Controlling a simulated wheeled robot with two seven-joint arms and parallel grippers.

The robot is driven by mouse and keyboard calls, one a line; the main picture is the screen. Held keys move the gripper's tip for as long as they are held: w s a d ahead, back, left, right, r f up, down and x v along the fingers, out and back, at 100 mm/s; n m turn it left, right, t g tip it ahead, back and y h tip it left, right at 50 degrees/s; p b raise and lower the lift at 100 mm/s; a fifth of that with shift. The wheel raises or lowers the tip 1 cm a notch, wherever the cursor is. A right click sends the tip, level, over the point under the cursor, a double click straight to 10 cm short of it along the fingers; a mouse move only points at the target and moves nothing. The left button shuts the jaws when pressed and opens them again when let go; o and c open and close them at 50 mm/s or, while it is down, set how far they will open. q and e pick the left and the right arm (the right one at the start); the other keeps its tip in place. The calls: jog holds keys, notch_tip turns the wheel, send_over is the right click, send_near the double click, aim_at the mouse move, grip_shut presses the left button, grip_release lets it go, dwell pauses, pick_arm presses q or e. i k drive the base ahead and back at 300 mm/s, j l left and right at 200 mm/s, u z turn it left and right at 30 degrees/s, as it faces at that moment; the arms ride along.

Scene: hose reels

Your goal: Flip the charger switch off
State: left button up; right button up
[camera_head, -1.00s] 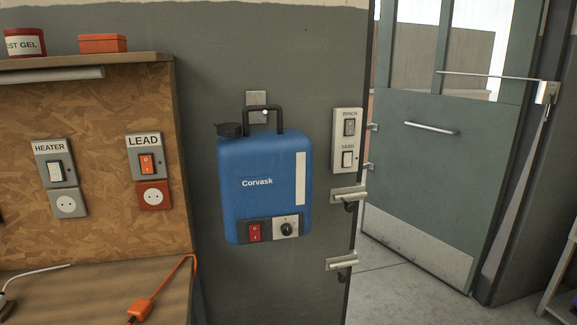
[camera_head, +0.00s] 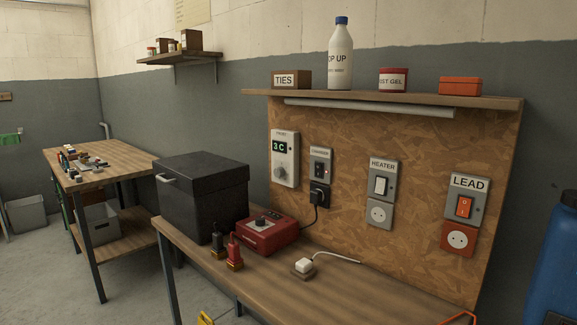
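The likely charger switch (camera_head: 321,168) is a small dark switch on a grey plate on the chipboard panel; its label is too small to read surely. A tiny red spot shows on it, but its rocker position cannot be told. A black plug (camera_head: 319,196) sits in the socket directly below. Its black cable runs down to a red charger box (camera_head: 267,233) with a black knob, on the bench. Neither of my grippers is in view.
Beside it are a thermostat dial (camera_head: 284,160), a white HEATER switch (camera_head: 381,186) and an orange LEAD switch (camera_head: 464,207). A black box (camera_head: 203,195) stands on the bench (camera_head: 350,292), left of the charger. A shelf (camera_head: 400,98) overhangs the panel. A white plug (camera_head: 304,265) lies in front.

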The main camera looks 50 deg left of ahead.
aim_at(319, 167)
jog(key=u, duration=1.35)
